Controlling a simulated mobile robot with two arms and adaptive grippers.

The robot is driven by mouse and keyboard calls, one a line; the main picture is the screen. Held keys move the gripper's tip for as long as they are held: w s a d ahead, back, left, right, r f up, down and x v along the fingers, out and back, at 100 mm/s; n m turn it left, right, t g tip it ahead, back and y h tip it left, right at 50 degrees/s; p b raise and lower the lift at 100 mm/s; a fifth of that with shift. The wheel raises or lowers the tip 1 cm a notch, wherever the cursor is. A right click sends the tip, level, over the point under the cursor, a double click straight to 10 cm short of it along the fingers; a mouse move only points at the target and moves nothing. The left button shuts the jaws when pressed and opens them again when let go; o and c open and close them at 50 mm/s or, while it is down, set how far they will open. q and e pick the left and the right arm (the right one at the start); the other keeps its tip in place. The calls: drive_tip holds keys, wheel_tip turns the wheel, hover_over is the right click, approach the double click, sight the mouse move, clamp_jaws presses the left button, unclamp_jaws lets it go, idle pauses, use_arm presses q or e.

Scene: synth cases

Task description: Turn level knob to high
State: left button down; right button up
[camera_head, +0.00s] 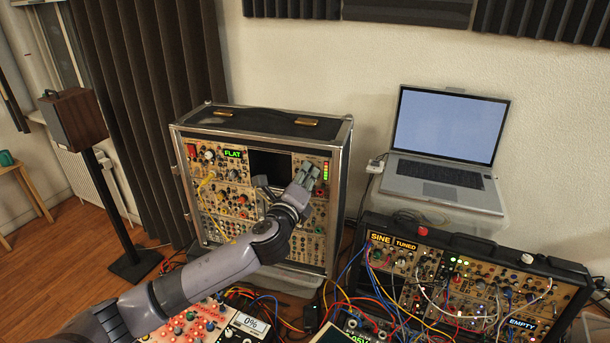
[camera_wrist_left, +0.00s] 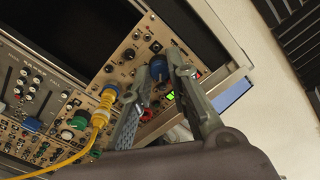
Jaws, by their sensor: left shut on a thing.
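My left gripper (camera_head: 308,174) reaches the upper right of the tall synth case (camera_head: 342,190), beside a green lit bar (camera_head: 325,172). The green lit bar also shows in the left wrist view (camera_wrist_left: 170,96), between the fingers. The gripper hides part of the panel, and I cannot read a label by the knob. My right gripper is in neither view.
A yellow cable (camera_wrist_left: 98,125) plugs into the panel close to my left finger. A low synth case (camera_head: 480,241) with patch cables stands at right, with a laptop (camera_head: 440,150) behind it. A "FLAT" display (camera_head: 233,154) is lit on the tall case. Cables lie loose in front.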

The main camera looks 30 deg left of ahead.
use_arm(q)
drive_tip(key=shift+f, duration=0.1)
drive_tip(key=c, duration=1.5)
unclamp_jaws()
drive_tip(key=s, duration=0.4)
drive_tip(key=s+d, duration=0.1)
drive_tip(key=s, duration=0.3)
drive_tip(key=s+d, duration=0.1)
drive_tip(key=s, duration=0.3)
drive_tip(key=shift+d+f, duration=0.1)
drive_tip(key=shift+f, duration=0.1)
